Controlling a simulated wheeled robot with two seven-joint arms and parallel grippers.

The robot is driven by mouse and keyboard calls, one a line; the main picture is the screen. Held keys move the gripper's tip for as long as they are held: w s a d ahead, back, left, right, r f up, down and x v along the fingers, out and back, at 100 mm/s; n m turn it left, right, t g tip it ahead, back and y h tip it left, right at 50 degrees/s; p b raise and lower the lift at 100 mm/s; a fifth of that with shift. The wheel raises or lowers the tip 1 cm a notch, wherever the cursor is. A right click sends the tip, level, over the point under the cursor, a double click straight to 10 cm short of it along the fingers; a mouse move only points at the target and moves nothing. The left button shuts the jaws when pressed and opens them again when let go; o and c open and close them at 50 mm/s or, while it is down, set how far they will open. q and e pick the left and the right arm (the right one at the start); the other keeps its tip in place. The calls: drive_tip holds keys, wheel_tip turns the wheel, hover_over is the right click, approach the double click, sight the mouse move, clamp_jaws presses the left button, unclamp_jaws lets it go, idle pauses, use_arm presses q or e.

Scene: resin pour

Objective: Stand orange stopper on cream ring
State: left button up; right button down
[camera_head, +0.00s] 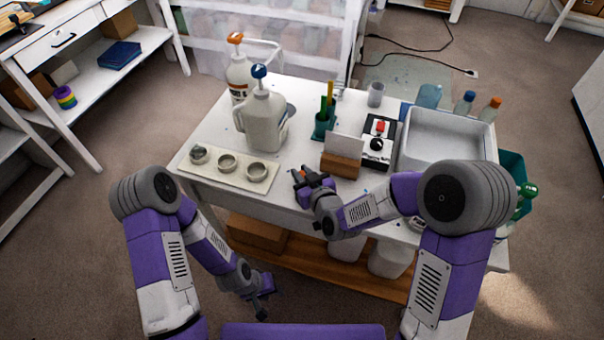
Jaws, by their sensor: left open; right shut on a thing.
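My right gripper (303,175) is shut on a small orange thing (301,182), which I take for the orange stopper. Dark fingers mostly hide it. The gripper is near the front edge of the white table, to the right of a cream tray (213,177). My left gripper (262,305) is open and empty, low in front of the table.
Two pump jugs, one blue-topped (265,122) and one orange-topped (238,75), stand behind the tray. White table (283,205) shows bare between tray and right gripper.

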drive_tip(key=c, duration=0.9)
unclamp_jaws()
drive_tip(key=shift+c, duration=0.2)
drive_tip(key=p+v, duration=0.1)
drive_tip(key=v, duration=0.4)
drive_tip(key=shift+s+d+r, duration=0.1)
drive_tip(key=shift+s+r, duration=0.05)
drive_tip(key=shift+s, duration=0.05)
drive_tip(key=p, duration=0.9)
drive_tip(key=shift+s+d+r, duration=0.25)
drive_tip(key=shift+s+d, duration=0.05)
drive_tip(key=shift+s, duration=0.1)
drive_tip(key=shift+s+d+p, duration=0.1)
drive_tip(key=shift+s+p, duration=0.3)
drive_tip(key=shift+p, duration=0.8)
wheel_tip(320, 180, up, 5)
drive_tip(key=p, duration=0.3)
drive_tip(key=shift+s, duration=0.1)
